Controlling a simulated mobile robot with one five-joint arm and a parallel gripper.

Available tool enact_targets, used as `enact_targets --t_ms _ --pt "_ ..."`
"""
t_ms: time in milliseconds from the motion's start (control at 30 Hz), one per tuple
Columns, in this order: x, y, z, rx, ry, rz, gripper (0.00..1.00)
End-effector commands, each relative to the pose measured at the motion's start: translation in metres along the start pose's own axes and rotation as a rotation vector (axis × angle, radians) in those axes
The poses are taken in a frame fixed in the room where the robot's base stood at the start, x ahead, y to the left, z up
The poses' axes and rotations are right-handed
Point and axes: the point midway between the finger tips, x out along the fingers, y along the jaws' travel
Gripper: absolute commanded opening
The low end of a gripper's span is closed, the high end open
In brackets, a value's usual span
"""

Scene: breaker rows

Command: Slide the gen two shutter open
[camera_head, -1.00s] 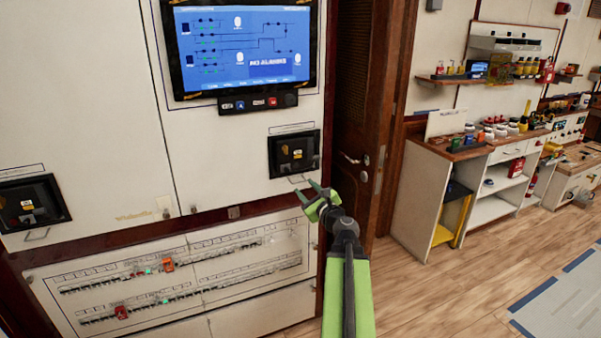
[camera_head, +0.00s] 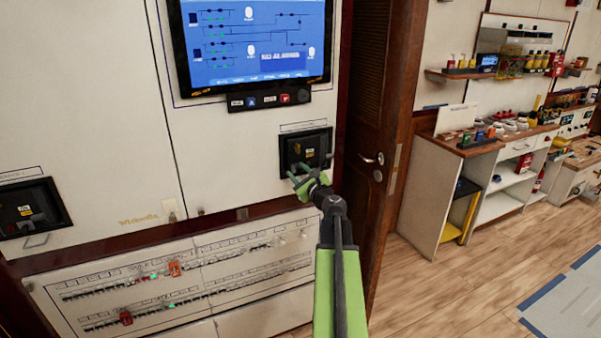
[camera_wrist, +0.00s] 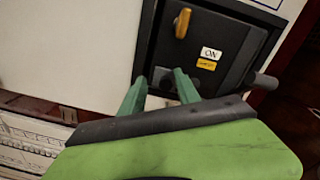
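A black recessed breaker box (camera_head: 305,147) is set in the white cabinet front, below the screen and beside the brown door. In the wrist view the box (camera_wrist: 238,34) shows an orange knob (camera_wrist: 182,23), an "ON" label (camera_wrist: 210,53) and a yellow label (camera_wrist: 206,64). A dark grey rounded piece (camera_wrist: 263,81) sticks out at its lower right. I cannot tell which part is the gen two shutter. My gripper (camera_head: 306,171) is at the box's lower edge. In the wrist view its green fingers (camera_wrist: 160,77) are apart, with nothing visibly held. The fingers hide part of the lower edge.
A similar black box (camera_head: 30,207) with a bar handle (camera_head: 36,241) is at the left. The screen (camera_head: 255,45) is above, and a breaker-row panel (camera_head: 190,275) is below. The brown door (camera_head: 375,130) stands close on the right. Wooden floor (camera_head: 440,290) is clear.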

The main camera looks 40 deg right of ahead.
Motion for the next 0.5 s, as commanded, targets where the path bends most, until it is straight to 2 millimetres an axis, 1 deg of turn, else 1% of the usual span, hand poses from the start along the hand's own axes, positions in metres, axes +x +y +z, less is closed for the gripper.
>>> enact_targets --t_ms 67,100,300,400,500 --pt "-0.001 -0.004 -0.002 0.000 0.001 -0.003 0.39" --pt "-0.002 -0.006 -0.003 0.000 0.002 -0.006 0.38" --pt "-0.004 -0.013 -0.006 0.000 0.007 -0.014 0.11" --pt "-0.005 -0.014 -0.007 0.000 0.008 -0.015 0.00" --pt "-0.005 -0.015 -0.008 0.000 0.008 -0.016 0.00"
